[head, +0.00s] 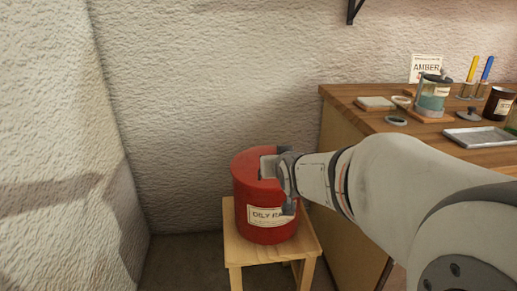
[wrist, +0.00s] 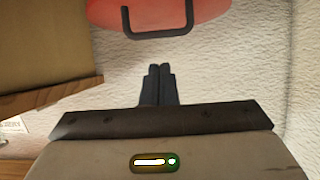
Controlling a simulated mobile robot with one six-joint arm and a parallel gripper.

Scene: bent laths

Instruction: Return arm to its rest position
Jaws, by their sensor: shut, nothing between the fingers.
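My gripper (head: 284,180) is in front of the red can in the head view and covers part of its right side and label. In the wrist view its two dark fingers (wrist: 160,72) are together with nothing between them. The red can (head: 252,190), labelled "OILY RA…", stands upright on a small wooden stool (head: 233,245). The wrist view shows part of the red can (wrist: 205,12) with a dark handle (wrist: 160,34), apart from the fingertips.
A wooden bench (head: 345,93) at right holds a jar of teal liquid (head: 433,94), a metal tray (head: 478,138), an "AMBER" card (head: 425,67), a brown jar (head: 499,102) and tools. A textured wall stands behind and left. My arm spans the lower right.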

